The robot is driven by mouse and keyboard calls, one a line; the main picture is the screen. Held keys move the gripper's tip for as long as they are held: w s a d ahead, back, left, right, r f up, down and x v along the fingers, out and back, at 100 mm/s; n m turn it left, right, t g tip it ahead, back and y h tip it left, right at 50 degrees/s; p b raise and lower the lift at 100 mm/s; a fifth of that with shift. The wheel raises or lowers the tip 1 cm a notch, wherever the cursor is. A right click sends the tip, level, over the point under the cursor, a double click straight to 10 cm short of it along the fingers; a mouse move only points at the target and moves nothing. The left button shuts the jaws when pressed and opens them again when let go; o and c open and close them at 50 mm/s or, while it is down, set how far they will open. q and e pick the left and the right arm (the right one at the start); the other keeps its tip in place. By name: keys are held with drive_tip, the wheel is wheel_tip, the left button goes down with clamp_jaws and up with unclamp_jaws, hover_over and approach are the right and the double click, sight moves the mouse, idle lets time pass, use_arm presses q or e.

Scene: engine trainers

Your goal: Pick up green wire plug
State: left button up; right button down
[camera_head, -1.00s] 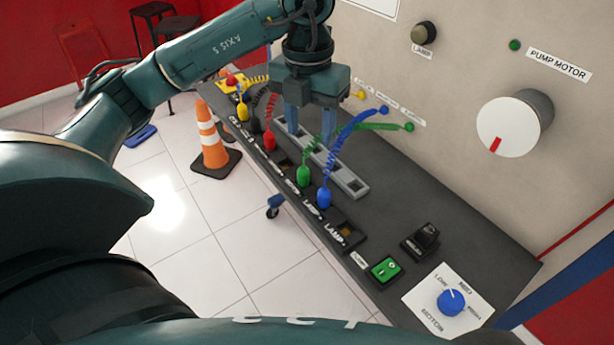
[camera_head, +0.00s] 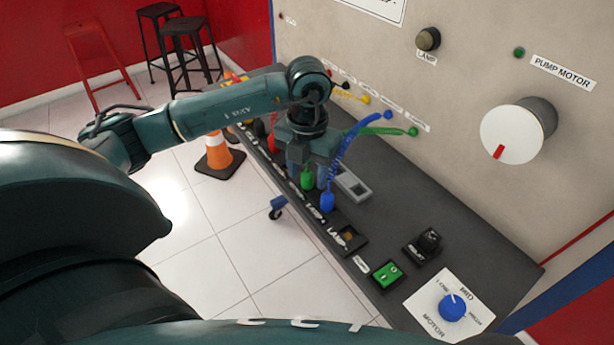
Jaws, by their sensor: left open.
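The green wire plug (camera_head: 307,181) stands upright at the front edge of the dark bench, and its coiled green wire leads toward the back panel. My left gripper (camera_head: 308,173) points down over it, open, with its blue-grey fingers on either side of the plug. Whether the fingers touch it I cannot tell. The gripper body hides the upper part of the plug's wire. The blue plug (camera_head: 327,202) stands just right of it, close to the right finger. My right gripper is not in view.
A grey slotted rail (camera_head: 353,185) lies behind the plugs. A green switch (camera_head: 388,275) and a blue motor knob (camera_head: 452,306) sit on the right. An orange cone (camera_head: 217,153) stands on the floor.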

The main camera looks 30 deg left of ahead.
use_arm(q)
drive_tip(key=shift+f, duration=0.6)
clamp_jaws()
